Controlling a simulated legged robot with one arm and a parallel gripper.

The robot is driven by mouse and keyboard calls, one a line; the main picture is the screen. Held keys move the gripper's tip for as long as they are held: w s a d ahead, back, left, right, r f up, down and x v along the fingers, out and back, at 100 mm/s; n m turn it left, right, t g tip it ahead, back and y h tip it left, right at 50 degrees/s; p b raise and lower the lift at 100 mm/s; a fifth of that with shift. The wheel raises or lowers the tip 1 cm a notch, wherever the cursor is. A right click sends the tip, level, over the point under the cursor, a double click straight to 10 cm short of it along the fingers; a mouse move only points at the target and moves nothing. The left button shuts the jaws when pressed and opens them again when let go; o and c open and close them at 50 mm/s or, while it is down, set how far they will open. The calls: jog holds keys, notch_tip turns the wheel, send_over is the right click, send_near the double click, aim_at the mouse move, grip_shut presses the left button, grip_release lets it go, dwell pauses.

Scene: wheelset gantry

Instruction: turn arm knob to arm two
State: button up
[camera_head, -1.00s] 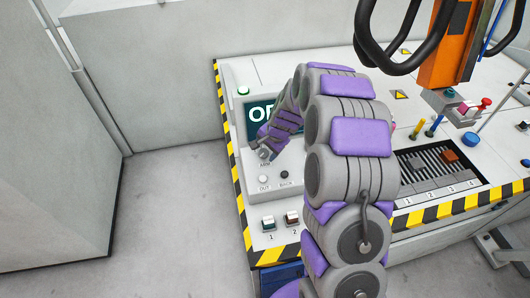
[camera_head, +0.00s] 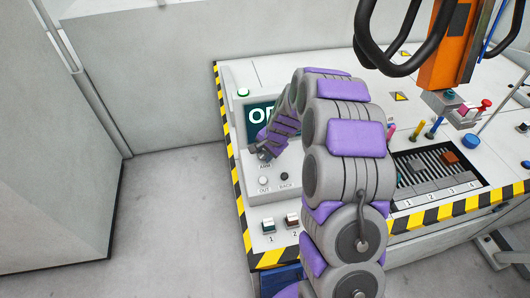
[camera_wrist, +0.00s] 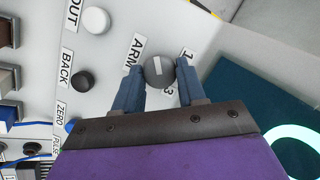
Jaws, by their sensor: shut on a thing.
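The ARM knob (camera_wrist: 159,71) is a round dark grey knob with a pale stripe, on the white control panel. In the wrist view it sits between the two blue-grey fingers of my gripper (camera_wrist: 160,84), which is shut on it. The ARM label lies left of it; a 1 and a 3 show by the right finger, and no 2 is visible. In the head view my gripper (camera_head: 264,152) is down at the panel's left part, above the ARM label, and mostly covers the knob.
A white OUT button (camera_head: 263,180) and a black BACK button (camera_head: 284,175) sit close by. A dark display (camera_head: 258,114) stands behind, partly hidden by my arm. Two rocker switches (camera_head: 268,225) are near the front edge. An orange hanging tool (camera_head: 447,45) is at right.

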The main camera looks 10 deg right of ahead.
jog(key=shift+c, duration=0.5)
jog(key=shift+r+n+p, duration=0.15)
jog(key=shift+n+p, duration=0.15)
jog(key=shift+p, duration=0.25)
jog(key=shift+n+p, duration=0.5)
jog(key=shift+n, duration=0.1)
jog(key=o, duration=1)
jog(key=shift+o, duration=0.2)
jog(key=p+v, duration=0.2)
jog(key=v, duration=1.5)
jog(key=shift+w+a+p, duration=0.2)
jog(key=shift+w+p, duration=0.15)
jog(key=shift+p, duration=0.05)
jog(key=shift+s+r, duration=0.1)
jog(key=shift+r, duration=0.05)
